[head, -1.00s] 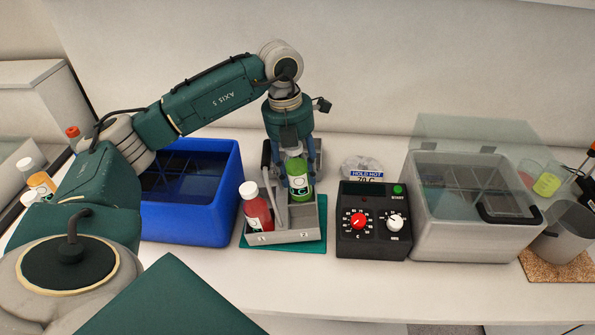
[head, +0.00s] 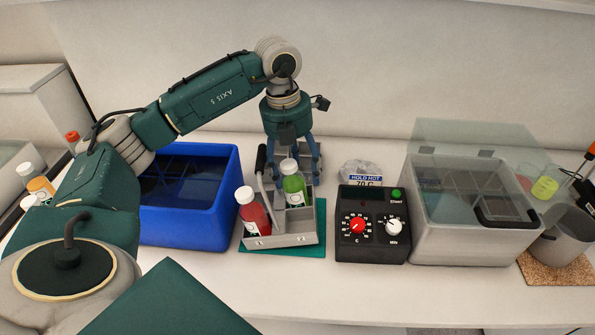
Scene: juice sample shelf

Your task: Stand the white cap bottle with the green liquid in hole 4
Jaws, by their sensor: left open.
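The white-cap bottle with green liquid (head: 294,190) stands in the right-hand side of a grey caddy (head: 283,240), seemingly in the rear compartment. Its base is hidden by the caddy's inner walls. The number of its hole cannot be read. My left gripper (head: 297,174) is open, its blue fingers spread around and just behind the bottle's cap; I cannot tell whether they touch it. A white-cap bottle with red liquid (head: 254,216) stands at the caddy's front left, above the mark 1. My right gripper is not in view.
The caddy has an upright handle (head: 262,172) and sits on a green mat (head: 314,247). A blue bin (head: 222,205) stands left, a black control box (head: 373,247) right. Farther right is a clear-lidded grey bath (head: 440,246).

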